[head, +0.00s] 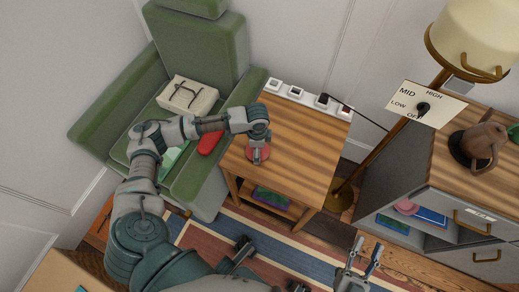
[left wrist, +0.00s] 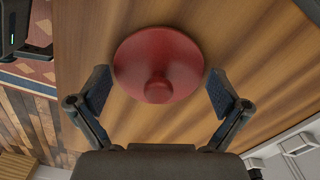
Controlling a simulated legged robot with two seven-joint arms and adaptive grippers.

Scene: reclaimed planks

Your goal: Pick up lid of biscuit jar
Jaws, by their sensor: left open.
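A round red lid with a knob (head: 264,157) is at the left side of the wooden side table (head: 302,145). In the left wrist view the lid (left wrist: 140,50) shows from above, its knob near the middle of the picture. My left gripper (head: 257,146) is over the lid, with its fingers apart on either side of it and nothing held. I cannot tell from above whether a jar is under the lid. My right gripper (head: 362,262) is at the bottom of the head view, open and empty, away from the table.
A white socket strip (head: 287,91) with a black plug and cord runs along the table's back edge. A green armchair (head: 200,45) stands at the left. A floor lamp (head: 465,40) and a grey cabinet (head: 405,180) with a brown pot (head: 480,145) are at the right. The tabletop right of the lid is clear.

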